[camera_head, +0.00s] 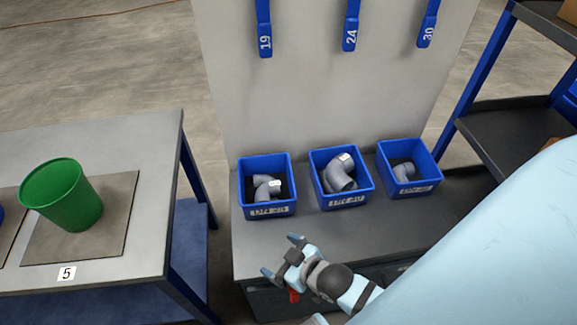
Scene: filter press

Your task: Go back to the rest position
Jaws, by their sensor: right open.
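My right gripper (281,257) is in the lower middle of the head view. Its two blue-tipped fingers are apart and nothing is between them. My light blue right arm crosses the lower right corner. My left gripper is not in view.
Blue bins stand on the grey bench (300,238): left (267,212), middle (345,201) and right (417,188), each with grey pipe elbows. A green bucket (66,198) stands on the left table (150,190). Blue numbered handles (351,28) hang above. A shelf (505,130) is at right.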

